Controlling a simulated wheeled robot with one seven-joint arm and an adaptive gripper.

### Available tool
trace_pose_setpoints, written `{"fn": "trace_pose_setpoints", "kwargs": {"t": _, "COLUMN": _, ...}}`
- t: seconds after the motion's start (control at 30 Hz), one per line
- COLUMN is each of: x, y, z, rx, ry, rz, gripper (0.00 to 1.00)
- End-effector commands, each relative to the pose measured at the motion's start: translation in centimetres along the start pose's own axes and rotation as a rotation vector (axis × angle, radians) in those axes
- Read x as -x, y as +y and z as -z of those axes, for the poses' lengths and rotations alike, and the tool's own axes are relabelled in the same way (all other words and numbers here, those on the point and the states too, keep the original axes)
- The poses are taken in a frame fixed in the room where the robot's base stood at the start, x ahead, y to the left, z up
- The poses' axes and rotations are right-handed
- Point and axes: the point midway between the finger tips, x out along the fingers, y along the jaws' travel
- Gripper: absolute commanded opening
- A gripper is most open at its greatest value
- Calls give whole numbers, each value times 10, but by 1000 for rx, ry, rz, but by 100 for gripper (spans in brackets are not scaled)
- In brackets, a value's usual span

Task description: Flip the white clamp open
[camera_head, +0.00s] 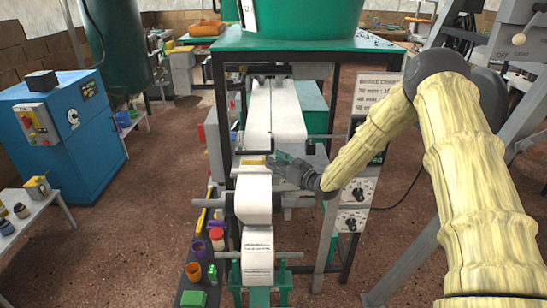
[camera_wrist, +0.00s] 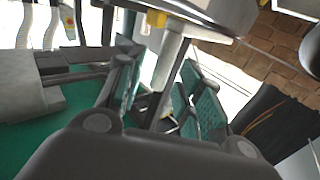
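In the head view, my gripper (camera_head: 277,163) reaches in from the right, its tip close beside a yellow block (camera_head: 253,160) above the front paper roll (camera_head: 253,198). A pale piece lies just under this block; I cannot tell for certain whether it is the white clamp. In the wrist view, my gripper (camera_wrist: 163,75) is open, with its green-padded fingers apart. A pale grey bar (camera_wrist: 169,62) shows between the fingers, below a yellow piece (camera_wrist: 156,18) and a whitish plate (camera_wrist: 200,10). I cannot tell whether either finger touches the bar.
The green machine frame (camera_head: 215,95) surrounds the work area, with a paper strip (camera_head: 275,110) running down inside it. A white control panel (camera_head: 355,190) stands on the right. A narrow shelf (camera_head: 190,270) holds small coloured pots at lower left. A blue cabinet (camera_head: 60,140) stands further left.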

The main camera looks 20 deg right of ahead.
Motion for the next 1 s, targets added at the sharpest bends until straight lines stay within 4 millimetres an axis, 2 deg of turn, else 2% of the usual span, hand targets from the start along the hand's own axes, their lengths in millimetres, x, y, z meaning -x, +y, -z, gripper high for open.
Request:
{"fn": "trace_pose_setpoints", "kwargs": {"t": 0.2, "x": -16, "y": 0, "z": 0, "rx": 0, "ry": -2, "rz": 0, "gripper": 36}}
{"fn": "trace_pose_setpoints", "kwargs": {"t": 0.53, "x": -18, "y": 0, "z": -1, "rx": 0, "ry": -1, "rz": -1, "gripper": 36}}
{"fn": "trace_pose_setpoints", "kwargs": {"t": 0.73, "x": -17, "y": 0, "z": 0, "rx": 0, "ry": -1, "rz": -1, "gripper": 0}}
{"fn": "trace_pose_setpoints", "kwargs": {"t": 1.0, "x": -17, "y": 1, "z": 0, "rx": 2, "ry": -2, "rz": -1, "gripper": 0}}
